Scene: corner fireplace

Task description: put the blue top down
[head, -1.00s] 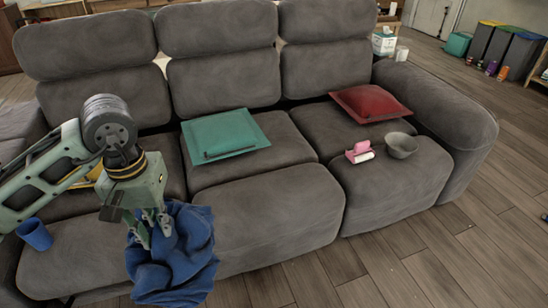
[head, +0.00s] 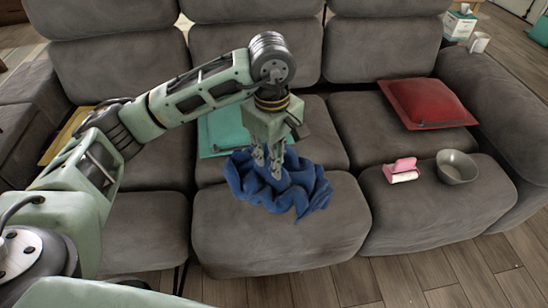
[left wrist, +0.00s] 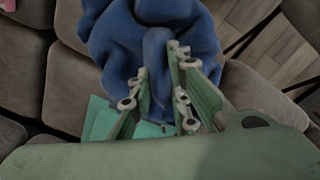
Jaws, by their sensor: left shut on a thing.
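The blue top (head: 282,187) is a crumpled dark blue cloth over the front part of the sofa's middle seat. My left gripper (head: 267,170) points down from above and is shut on a fold of it. In the left wrist view the blue top (left wrist: 150,45) bunches up between and beyond the fingers of my left gripper (left wrist: 162,85). Whether the cloth's underside touches the seat cannot be told. My right gripper is not in view.
The grey sofa's middle seat (head: 230,240) has bare room around the cloth. A teal cushion (head: 212,135) lies behind it, partly hidden by my arm. On the right seat are a red cushion (head: 428,103), a pink-and-white roller (head: 402,170) and a grey bowl (head: 457,167).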

